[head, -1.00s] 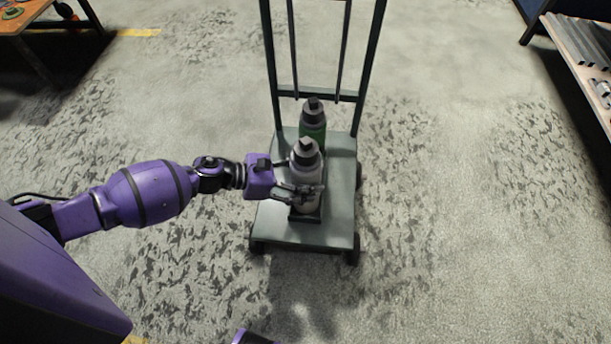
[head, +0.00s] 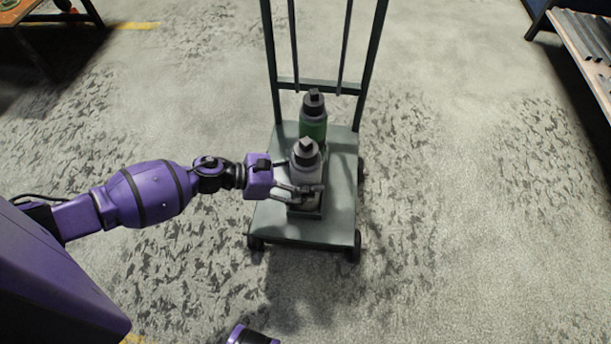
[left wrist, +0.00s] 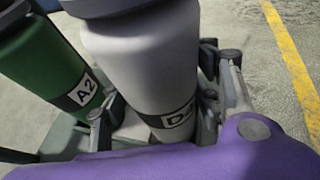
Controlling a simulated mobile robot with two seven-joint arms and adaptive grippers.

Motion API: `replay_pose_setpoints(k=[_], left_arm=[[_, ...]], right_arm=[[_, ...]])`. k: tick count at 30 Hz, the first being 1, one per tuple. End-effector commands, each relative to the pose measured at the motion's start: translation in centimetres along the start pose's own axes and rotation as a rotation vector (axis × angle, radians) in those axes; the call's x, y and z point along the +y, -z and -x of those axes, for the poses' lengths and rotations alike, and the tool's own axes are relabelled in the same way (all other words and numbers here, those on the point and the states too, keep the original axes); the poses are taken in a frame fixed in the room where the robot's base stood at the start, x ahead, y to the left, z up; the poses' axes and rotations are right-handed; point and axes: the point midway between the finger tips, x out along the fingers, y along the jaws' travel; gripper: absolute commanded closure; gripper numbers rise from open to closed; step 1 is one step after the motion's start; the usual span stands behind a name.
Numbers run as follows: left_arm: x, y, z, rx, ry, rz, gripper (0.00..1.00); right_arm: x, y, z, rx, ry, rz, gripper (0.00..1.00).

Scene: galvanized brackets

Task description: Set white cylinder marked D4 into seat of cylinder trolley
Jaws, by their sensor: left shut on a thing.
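The white cylinder (head: 304,174) has a grey shoulder and a dark valve top and stands upright over the front of the cylinder trolley (head: 275,228). My left gripper (head: 308,196) is shut around its lower body. In the left wrist view the white cylinder (left wrist: 145,62) carries a dark label, partly hidden, whose visible part starts with D. A dark square seat (head: 306,214) shows at the cylinder's foot. The cylinder's lower end appears within the seat's rim, but I cannot tell whether it rests on the bottom. My right gripper is not in view.
A green cylinder (head: 313,129) stands behind the white one on the trolley; its label reads A2 in the left wrist view (left wrist: 45,72). The trolley's upright handle frame (head: 366,65) rises behind. A shelf (head: 588,62) is at far right, a table (head: 35,27) at far left.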

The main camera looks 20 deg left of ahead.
Motion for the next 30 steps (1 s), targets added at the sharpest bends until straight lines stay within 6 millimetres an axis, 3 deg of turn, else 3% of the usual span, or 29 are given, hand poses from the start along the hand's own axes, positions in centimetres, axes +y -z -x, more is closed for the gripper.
replay_pose_setpoints(k=[3,4,8,20,23,30], left_arm=[[0.1,-0.1,-0.2,-0.007,0.000,-0.002,1.00],[0.1,-0.1,-0.2,-0.007,0.000,-0.002,0.40],[0.1,-0.1,-0.1,-0.006,0.000,-0.002,0.23],[-0.1,0.6,0.2,0.004,-0.001,0.002,0.21],[0.0,0.6,1.3,0.004,-0.002,0.002,0.21],[-0.1,0.4,6.2,0.003,0.000,0.002,0.21]], right_arm=[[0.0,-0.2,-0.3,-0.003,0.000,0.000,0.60],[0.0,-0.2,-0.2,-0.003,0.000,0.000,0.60],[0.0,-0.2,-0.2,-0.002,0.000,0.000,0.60],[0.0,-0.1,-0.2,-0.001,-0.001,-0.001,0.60],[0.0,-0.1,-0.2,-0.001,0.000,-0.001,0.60],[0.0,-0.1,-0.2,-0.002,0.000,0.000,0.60]])
